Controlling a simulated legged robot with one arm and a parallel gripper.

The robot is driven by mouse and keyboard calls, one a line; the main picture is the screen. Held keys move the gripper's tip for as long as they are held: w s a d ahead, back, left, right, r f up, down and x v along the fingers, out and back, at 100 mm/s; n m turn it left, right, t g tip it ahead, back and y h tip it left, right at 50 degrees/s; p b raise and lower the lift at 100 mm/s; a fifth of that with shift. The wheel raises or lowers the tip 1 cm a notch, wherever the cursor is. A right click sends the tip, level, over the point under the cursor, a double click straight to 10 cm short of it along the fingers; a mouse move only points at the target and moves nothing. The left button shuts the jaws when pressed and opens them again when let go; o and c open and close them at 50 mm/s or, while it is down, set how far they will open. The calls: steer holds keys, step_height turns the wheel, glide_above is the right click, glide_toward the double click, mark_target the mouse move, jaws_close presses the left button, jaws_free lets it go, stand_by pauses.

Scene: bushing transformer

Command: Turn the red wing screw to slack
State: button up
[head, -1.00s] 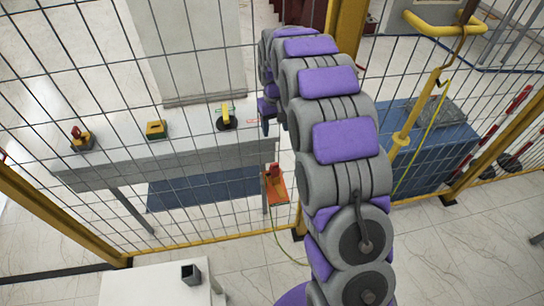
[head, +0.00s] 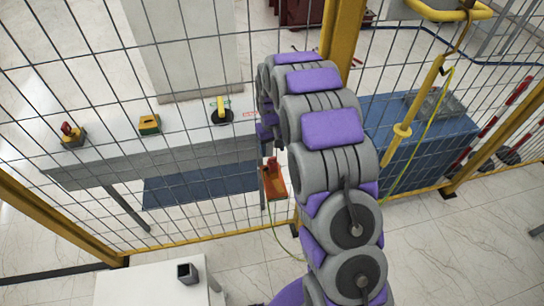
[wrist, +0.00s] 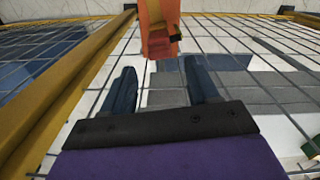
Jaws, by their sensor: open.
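A red piece (head: 271,163), apparently the wing screw, stands on an orange-red clamp (head: 275,184) at the fence, just left of my arm in the head view. The orange clamp also shows at the top of the wrist view (wrist: 160,40), cut off by the frame edge; the wing screw cannot be made out clearly there. My gripper (wrist: 163,80) is open and empty, its two dark fingers spread apart below the clamp in the wrist picture. It is not touching the clamp as far as I can see. In the head view my arm hides the gripper.
A wire fence with yellow posts (head: 341,45) crosses the scene. Behind it, a white table (head: 180,150) carries a red-topped block (head: 71,133), a yellow-green block (head: 149,124) and a yellow-handled switch (head: 221,110). A blue box (head: 425,140) stands right. A small white table (head: 140,285) is in front.

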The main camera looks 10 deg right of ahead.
mark_target(272, 158)
steer(key=shift+f+b, duration=0.3)
steer(key=shift+f, duration=2.05)
steer(key=c, duration=1.1)
steer(key=shift+o, duration=0.2)
steer(key=shift+r+n+p, duration=0.15)
steer(key=shift+n+p, duration=0.15)
steer(key=shift+p, duration=0.2)
steer(key=o, duration=1.1)
steer(key=shift+c, duration=0.2)
